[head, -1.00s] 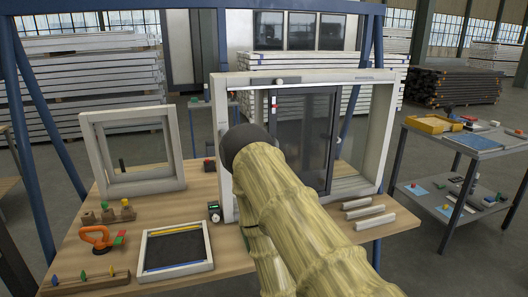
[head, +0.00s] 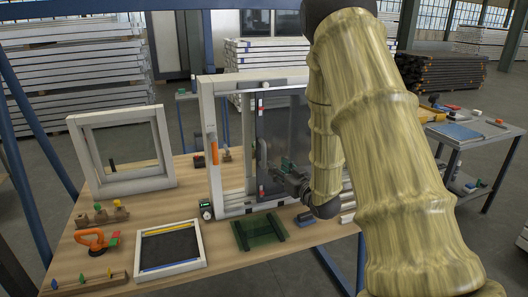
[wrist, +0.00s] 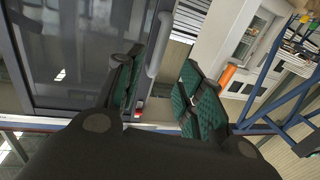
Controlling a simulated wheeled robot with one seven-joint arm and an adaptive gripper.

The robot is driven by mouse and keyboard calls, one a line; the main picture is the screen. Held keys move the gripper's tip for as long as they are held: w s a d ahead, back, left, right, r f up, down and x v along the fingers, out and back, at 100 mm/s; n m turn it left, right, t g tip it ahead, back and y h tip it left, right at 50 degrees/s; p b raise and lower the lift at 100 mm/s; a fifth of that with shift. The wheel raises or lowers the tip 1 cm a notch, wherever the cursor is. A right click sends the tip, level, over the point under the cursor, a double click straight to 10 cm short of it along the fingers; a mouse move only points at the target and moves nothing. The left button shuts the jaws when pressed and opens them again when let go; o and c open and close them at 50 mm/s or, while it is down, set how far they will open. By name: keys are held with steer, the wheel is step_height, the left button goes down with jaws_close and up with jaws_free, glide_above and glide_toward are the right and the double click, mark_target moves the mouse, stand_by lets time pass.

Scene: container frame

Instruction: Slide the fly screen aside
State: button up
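The fly screen (head: 285,120) is a dark grey framed panel standing upright inside a white frame (head: 213,150). A strip of the frame shows open to the left of the screen. In the wrist view the screen (wrist: 80,100) fills the left side, with a grey vertical bar handle (wrist: 158,48) near its edge. My gripper (head: 275,172) is in front of the screen's lower left part. In the wrist view my gripper (wrist: 160,75) is open, its green-padded fingers apart, with the handle showing between and beyond them. I cannot tell whether they touch it. My arm hides the screen's right side.
An orange handle (head: 213,138) is on the frame's left post. A green tray-like piece (head: 259,231) and a dark panel (head: 170,248) lie on the bench in front. A smaller white frame (head: 122,150) stands left. A side table (head: 470,140) is at right.

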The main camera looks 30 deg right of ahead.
mark_target(265, 155)
steer(key=w+p, duration=0.1)
steer(key=w, duration=0.2)
steer(key=w+p, duration=0.1)
steer(key=w, duration=0.3)
steer(key=w+p, duration=0.1)
steer(key=w, duration=0.3)
steer(key=shift+d+r+p, duration=0.3)
steer(key=shift+p, duration=0.1)
jaws_close()
